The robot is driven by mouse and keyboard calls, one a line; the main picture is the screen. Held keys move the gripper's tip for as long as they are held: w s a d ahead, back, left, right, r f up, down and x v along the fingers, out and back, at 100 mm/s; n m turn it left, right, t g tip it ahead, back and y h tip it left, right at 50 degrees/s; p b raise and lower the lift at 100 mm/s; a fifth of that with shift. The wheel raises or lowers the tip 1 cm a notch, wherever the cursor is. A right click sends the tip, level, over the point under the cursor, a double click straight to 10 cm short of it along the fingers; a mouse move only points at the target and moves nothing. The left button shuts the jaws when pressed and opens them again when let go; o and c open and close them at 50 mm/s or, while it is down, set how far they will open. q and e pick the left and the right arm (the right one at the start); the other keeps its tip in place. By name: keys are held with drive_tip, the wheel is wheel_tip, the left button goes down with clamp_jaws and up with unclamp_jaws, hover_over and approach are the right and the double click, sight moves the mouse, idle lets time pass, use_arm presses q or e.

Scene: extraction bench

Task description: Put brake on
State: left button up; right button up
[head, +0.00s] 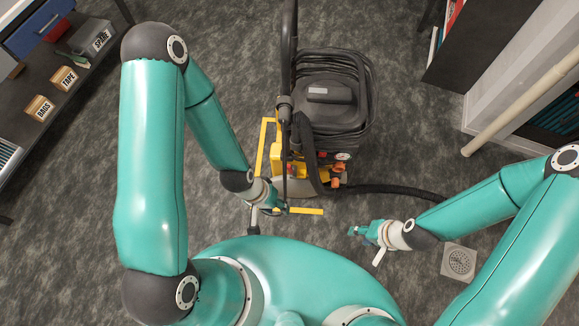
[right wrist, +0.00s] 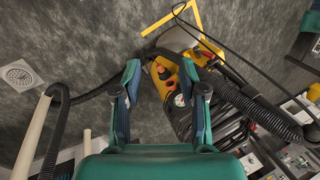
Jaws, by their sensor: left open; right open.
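The extraction unit (head: 325,100) stands on the carpet in the middle of the head view, dark with a yellow lower part and a coiled black cable around it. Its yellow panel with red-orange knobs and a gauge also shows in the right wrist view (right wrist: 166,72). I cannot make out a brake on it. My left gripper (head: 282,209) is open at the unit's near left corner, partly hidden by its own arm; I cannot tell whether it touches anything. My right gripper (head: 353,230) is open and empty, to the right of the unit and apart from it. It also shows in the right wrist view (right wrist: 162,88).
A floor drain (head: 459,262) and a pale pole (head: 520,108) are at right. A shelf with labelled boxes (head: 65,78) stands at left.

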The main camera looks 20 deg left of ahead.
use_arm(q)
drive_tip(key=shift+o, duration=0.5)
use_arm(e)
drive_tip(key=shift+o, duration=0.5)
use_arm(q)
drive_tip(key=shift+o, duration=0.5)
drive_tip(key=shift+f, duration=0.15)
use_arm(e)
drive_tip(key=shift+o, duration=0.5)
drive_tip(key=shift+f, duration=0.15)
drive_tip(key=n+t+y+b, duration=1.05)
drive_tip(key=n+b, duration=0.45)
drive_tip(key=b, duration=2.6)
approach(291, 171)
use_arm(q)
wheel_tip(291, 171, down, 44)
drive_tip(key=b, duration=0.3)
use_arm(e)
drive_tip(key=shift+g, duration=0.35)
drive_tip(key=x, duration=1.1)
drive_tip(key=shift+w, duration=0.3)
drive_tip(key=shift+c, duration=0.4)
clamp_jaws()
